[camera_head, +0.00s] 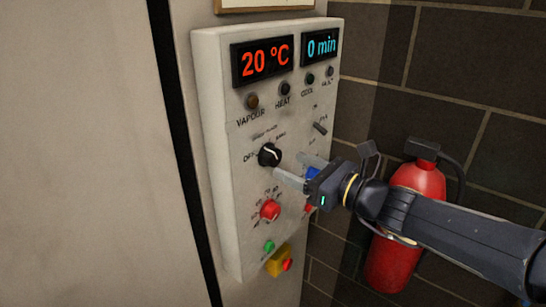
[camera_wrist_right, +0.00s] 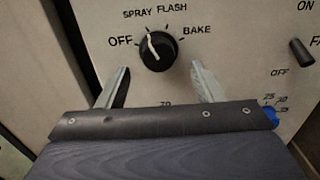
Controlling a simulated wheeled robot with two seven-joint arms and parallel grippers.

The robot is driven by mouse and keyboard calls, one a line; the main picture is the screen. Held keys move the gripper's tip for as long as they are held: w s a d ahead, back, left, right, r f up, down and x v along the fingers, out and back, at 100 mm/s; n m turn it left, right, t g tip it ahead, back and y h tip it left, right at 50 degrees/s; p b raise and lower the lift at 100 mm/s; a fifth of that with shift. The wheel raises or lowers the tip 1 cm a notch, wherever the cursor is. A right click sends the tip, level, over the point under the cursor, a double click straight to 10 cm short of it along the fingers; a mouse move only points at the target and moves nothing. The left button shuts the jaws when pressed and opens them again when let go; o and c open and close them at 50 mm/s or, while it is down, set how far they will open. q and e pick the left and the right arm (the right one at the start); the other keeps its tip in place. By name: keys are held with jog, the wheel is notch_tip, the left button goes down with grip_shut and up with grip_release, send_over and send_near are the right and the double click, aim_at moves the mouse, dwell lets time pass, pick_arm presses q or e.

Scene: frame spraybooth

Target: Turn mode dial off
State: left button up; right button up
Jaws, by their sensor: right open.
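The mode dial (camera_head: 269,155) is a black round knob with a white pointer line on the pale control panel (camera_head: 228,200). In the right wrist view the dial (camera_wrist_right: 158,53) has the labels OFF, SPRAY, FLASH and BAKE around it. Its white line points up and slightly left, toward the SPRAY side, not at OFF. My right gripper (camera_head: 288,164) is open in front of the panel, just below and right of the dial in the head view. In the wrist view its two fingers (camera_wrist_right: 160,70) stand apart, either side of and below the dial, with nothing between them. My left gripper is not in view.
A red knob (camera_head: 270,210), a green button (camera_head: 268,246) and a yellow box with a red button (camera_head: 277,262) sit lower on the panel. A black lever switch (camera_wrist_right: 301,52) is to the right. A red fire extinguisher (camera_head: 408,200) is behind my right arm, by the dark tiled wall.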

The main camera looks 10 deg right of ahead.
aim_at(277, 159)
jog(key=shift+x, duration=2.25)
jog(key=shift+s, duration=0.1)
jog(key=c, duration=1)
jog(key=shift+o, duration=0.2)
jog(key=shift+f+n+b, duration=0.15)
jog(key=shift+n+b, duration=0.35)
jog(key=n+b, duration=0.4)
jog(key=b, duration=0.2)
jog(key=shift+f, duration=0.1)
jog(key=shift+r+n+b, duration=0.2)
jog(key=shift+n+b, duration=1.5)
jog(key=shift+n, duration=0.4)
jog(key=o, duration=1)
jog(key=shift+c, duration=0.2)
